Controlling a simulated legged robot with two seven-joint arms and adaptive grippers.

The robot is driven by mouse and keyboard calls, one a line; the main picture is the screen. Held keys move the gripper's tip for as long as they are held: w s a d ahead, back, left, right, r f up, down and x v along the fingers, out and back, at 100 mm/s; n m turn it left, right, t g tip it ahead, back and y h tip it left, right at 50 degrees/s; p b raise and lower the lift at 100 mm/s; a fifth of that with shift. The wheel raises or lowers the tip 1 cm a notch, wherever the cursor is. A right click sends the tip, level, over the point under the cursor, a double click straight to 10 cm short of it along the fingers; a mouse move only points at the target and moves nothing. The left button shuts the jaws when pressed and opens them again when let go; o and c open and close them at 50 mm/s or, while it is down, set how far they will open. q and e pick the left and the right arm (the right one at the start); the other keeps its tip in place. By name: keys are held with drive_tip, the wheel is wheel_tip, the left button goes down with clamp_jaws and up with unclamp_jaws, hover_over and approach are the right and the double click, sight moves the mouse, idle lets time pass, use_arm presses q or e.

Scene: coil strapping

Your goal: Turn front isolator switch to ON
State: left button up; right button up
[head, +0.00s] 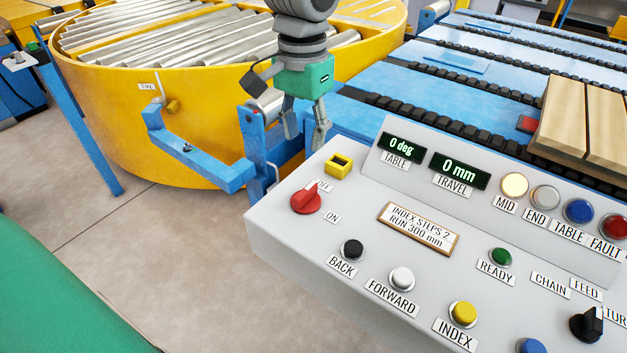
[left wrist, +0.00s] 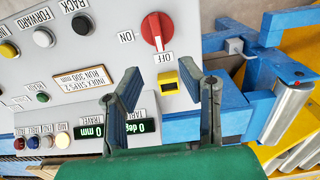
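The front isolator switch is a red rotary knob (head: 306,199) on the left end of the grey control panel (head: 300,235). Its white pointer mark is toward the OFF label (head: 322,186); the ON label (head: 332,217) sits at its lower right. In the left wrist view the red knob (left wrist: 156,30) is at the top, beyond the fingertips, its white mark toward OFF. My left gripper (head: 304,140) points down behind the panel's back left edge, above and apart from the knob. Its two fingers (left wrist: 162,70) are spread with nothing between them. My right gripper is not in view.
A yellow square block (head: 339,166) sits behind the knob, and a black BACK button (head: 352,250) in front. A blue bracket (head: 200,160) and yellow roller turntable (head: 130,130) stand left of the panel. A blue chain conveyor (head: 470,70) carrying wood (head: 575,125) lies behind.

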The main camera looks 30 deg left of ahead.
use_arm(q)
drive_tip(key=b, duration=0.1)
hover_over(305, 190)
wheel_tip(305, 190, down, 5)
drive_tip(key=f, duration=0.2)
drive_tip(key=f+b, duration=0.1)
drive_tip(key=f, duration=0.4)
drive_tip(key=shift+a+b, duration=0.3)
drive_tip(key=shift+b, duration=0.05)
drive_tip(key=shift+f, duration=0.35)
drive_tip(key=shift+w+d+f, duration=0.1)
drive_tip(key=shift+d, duration=0.45)
drive_tip(key=c, duration=0.5)
drive_tip(key=shift+a, duration=0.15)
clamp_jaws()
drive_tip(key=shift+a, duration=0.15)
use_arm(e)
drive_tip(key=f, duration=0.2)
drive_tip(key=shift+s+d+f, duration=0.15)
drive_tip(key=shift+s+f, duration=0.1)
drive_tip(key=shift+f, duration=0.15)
